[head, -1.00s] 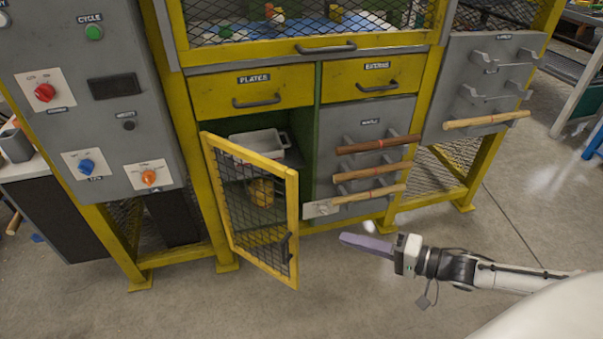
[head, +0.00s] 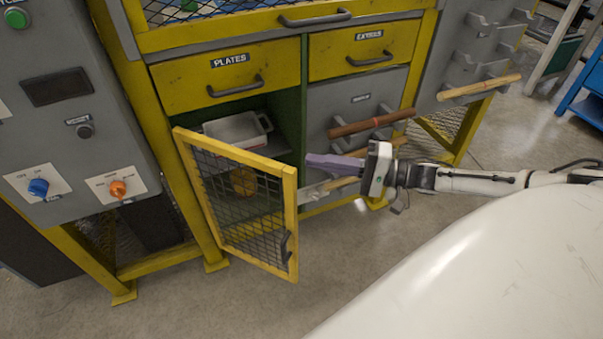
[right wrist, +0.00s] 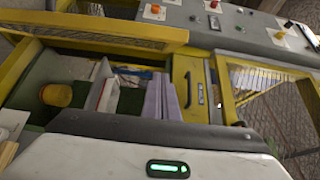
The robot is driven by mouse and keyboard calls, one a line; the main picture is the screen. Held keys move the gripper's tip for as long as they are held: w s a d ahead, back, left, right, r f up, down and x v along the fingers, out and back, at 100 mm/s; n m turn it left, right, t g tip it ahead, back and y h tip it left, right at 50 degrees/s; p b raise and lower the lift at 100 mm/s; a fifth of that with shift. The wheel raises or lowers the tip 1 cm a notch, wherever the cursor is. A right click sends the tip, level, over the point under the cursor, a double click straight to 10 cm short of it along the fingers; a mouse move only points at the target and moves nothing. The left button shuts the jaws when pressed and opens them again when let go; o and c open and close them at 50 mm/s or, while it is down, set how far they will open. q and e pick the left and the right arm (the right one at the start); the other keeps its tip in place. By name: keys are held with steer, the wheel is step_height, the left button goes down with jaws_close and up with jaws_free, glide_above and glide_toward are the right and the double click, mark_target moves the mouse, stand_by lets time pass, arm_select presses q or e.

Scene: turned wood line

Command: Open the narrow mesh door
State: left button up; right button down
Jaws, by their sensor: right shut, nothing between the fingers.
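The narrow mesh door (head: 236,211), a yellow frame with dark wire mesh, stands swung outward from the cabinet below the PLATES drawer (head: 228,74). It is hinged on its left side. Its dark handle (head: 285,247) is on the free right edge, low down. My right gripper (head: 314,161) has pale purple fingers, is shut and empty, and points left just right of the door's upper free corner, apart from it in the picture. Its fingers also show in the right wrist view (right wrist: 162,98), beside the light tray. My left gripper is not in view.
Inside the cabinet are a light grey tray (head: 238,131) and a yellow round item (head: 243,181) behind the mesh. Wooden rods, one brown (head: 371,123), lie on brackets at the right. A control panel (head: 75,120) stands left. Floor (head: 190,305) before the door is clear.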

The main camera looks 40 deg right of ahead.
steer(key=a, duration=0.5)
steer(key=shift+a, duration=0.1)
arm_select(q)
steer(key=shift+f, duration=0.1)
